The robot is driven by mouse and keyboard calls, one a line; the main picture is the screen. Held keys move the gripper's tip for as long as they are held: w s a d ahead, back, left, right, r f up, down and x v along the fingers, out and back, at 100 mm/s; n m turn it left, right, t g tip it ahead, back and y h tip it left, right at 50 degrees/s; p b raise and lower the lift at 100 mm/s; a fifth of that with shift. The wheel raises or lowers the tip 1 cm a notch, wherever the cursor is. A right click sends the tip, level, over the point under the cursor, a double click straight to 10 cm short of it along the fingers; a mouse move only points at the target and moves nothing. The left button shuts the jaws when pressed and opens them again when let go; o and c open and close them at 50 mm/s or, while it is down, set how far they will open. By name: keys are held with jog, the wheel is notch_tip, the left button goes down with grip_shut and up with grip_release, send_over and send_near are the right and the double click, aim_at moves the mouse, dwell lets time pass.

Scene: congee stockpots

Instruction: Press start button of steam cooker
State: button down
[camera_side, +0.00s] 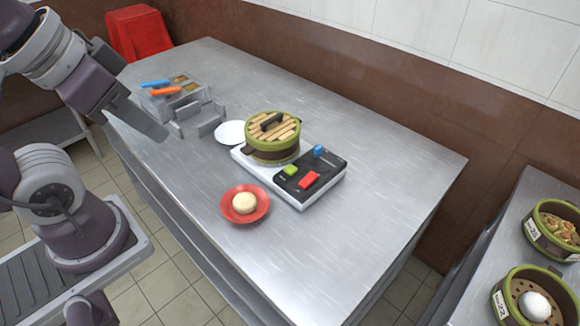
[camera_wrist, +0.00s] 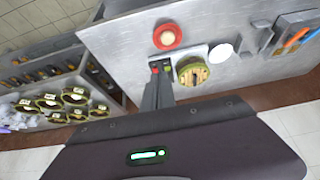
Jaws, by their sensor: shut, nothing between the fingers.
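The steam cooker has a white base (camera_side: 240,157) with a black panel (camera_side: 327,180) on its right. The panel carries a green button (camera_side: 290,170), a red button (camera_side: 308,179) and a blue knob or button (camera_side: 318,151). No readable label tells which is start. A round green steamer (camera_side: 273,150) with a slatted lid sits on the base. My gripper (camera_side: 160,135) is shut and empty, raised to the left of the cooker and well apart from it. In the wrist view, my gripper's fingers (camera_wrist: 158,88) point toward the panel and partly cover it.
A red plate with a bun (camera_side: 245,204) lies in front of the cooker. A white plate (camera_side: 230,133) is behind-left. Grey metal blocks (camera_side: 205,122) and a tray with orange and blue handled tools (camera_side: 175,95) stand further left. More steamers (camera_side: 530,300) sit on another counter.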

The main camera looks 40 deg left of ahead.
jog(key=m+t+h, duration=0.3)
jog(key=m+h, duration=0.1)
jog(key=m, duration=1)
send_over(287, 170)
notch_tip(287, 170, down, 16)
jog(key=shift+a, duration=0.1)
jog(key=shift+f, duration=4.35)
jog(key=shift+f, duration=0.1)
